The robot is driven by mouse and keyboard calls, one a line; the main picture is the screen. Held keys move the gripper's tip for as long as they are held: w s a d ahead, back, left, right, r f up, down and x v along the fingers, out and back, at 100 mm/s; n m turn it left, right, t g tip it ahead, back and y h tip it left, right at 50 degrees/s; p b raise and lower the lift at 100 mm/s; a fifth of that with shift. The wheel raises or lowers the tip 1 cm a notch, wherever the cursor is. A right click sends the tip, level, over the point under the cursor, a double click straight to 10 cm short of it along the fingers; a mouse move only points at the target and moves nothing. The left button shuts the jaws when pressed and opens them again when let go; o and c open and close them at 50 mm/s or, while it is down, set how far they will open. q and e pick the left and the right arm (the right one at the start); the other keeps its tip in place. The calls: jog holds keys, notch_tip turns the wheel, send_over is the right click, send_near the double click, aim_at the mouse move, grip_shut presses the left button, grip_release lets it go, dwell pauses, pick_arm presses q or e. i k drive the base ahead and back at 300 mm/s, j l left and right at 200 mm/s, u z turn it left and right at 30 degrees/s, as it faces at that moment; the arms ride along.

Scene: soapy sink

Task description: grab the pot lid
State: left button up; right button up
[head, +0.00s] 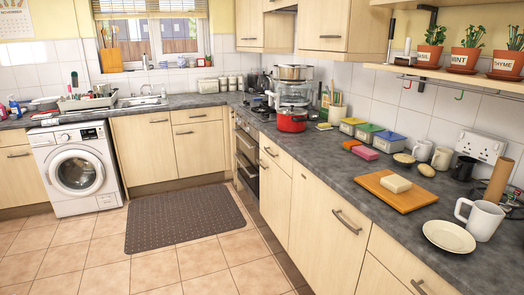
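A red pot (291,122) stands on the counter by the front end of the hob, in the middle of the head view. Its top looks pale or grey, but it is too small to tell whether a lid lies on it. No separate pot lid can be made out. A tall metal and clear stacked appliance (294,90) stands right behind the pot and partly overlaps it in view. Neither of my grippers is in view.
The right counter (350,172) holds colored tubs (385,143), sponges, mugs, a wooden board (395,192) and a plate (448,236). The oven (247,160) sits under the hob. A dark mat (184,218) lies on open floor. A washing machine (77,172) stands left.

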aim_at(291, 110)
jog(key=i+z, duration=0.15)
jog(key=i, duration=0.7)
jog(key=i+j+z, duration=0.2)
jog(key=i, duration=0.6)
jog(key=i+z, duration=0.2)
jog(key=z, duration=0.45)
